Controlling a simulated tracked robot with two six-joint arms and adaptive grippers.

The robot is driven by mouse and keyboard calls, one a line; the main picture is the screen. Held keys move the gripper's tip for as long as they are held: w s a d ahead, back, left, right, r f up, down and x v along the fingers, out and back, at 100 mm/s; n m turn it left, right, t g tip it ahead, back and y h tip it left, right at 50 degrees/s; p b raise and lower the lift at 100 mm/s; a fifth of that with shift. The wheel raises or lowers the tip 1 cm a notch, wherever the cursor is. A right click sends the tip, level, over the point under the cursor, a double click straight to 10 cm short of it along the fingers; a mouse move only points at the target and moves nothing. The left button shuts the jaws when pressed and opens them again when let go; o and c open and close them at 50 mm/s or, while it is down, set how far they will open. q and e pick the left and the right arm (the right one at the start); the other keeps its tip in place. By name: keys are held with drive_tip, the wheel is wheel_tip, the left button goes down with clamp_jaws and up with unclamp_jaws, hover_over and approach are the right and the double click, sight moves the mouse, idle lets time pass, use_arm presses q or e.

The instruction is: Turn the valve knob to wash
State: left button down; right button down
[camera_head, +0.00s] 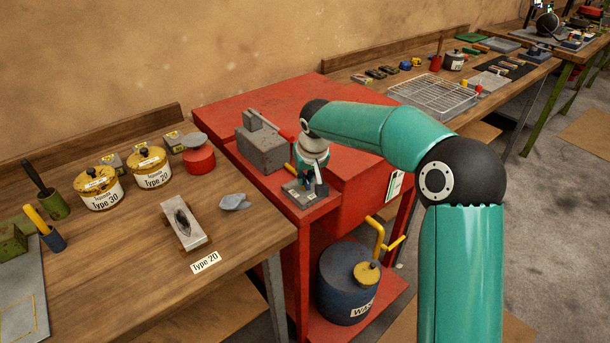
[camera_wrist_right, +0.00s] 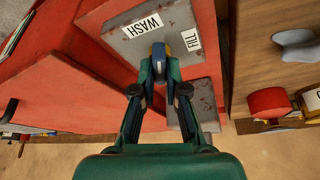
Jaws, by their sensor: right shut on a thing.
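In the right wrist view, a worn grey valve plate (camera_wrist_right: 122,45) on the red bench carries a WASH label (camera_wrist_right: 142,25) and a FILL label (camera_wrist_right: 191,40). My right gripper (camera_wrist_right: 160,62) is shut on the valve knob (camera_wrist_right: 177,44), which is mostly hidden by the fingers; a yellowish part shows beside the FILL label. I cannot tell exactly which way the knob points. In the head view the right gripper (camera_head: 318,184) reaches down onto the plate (camera_head: 303,197) at the red bench's front corner. My left gripper is not in view.
A grey block (camera_head: 262,152) stands on the red bench beside the valve. A blue WASH container (camera_head: 345,285) sits on the shelf below, near a yellow pipe (camera_head: 380,235). The left wooden table (camera_head: 130,270) holds yellow pots and a red pot (camera_head: 199,160).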

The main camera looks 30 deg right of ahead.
drive_tip(key=shift+w+d+r+n+y+p, duration=0.1)
drive_tip(key=shift+n+y+p, duration=0.4)
drive_tip(key=shift+n, duration=0.6)
drive_tip(key=shift+d+r+n+y+p, duration=0.1)
drive_tip(key=shift+n+y+p, duration=0.4)
drive_tip(key=shift+n, duration=0.6)
drive_tip(key=c, duration=1.2)
unclamp_jaws()
drive_tip(key=shift+f, duration=0.1)
drive_tip(key=v, duration=1.2)
drive_tip(key=shift+s+a, duration=0.15)
drive_tip(key=shift+s, duration=0.05)
drive_tip(key=shift+f, duration=0.15)
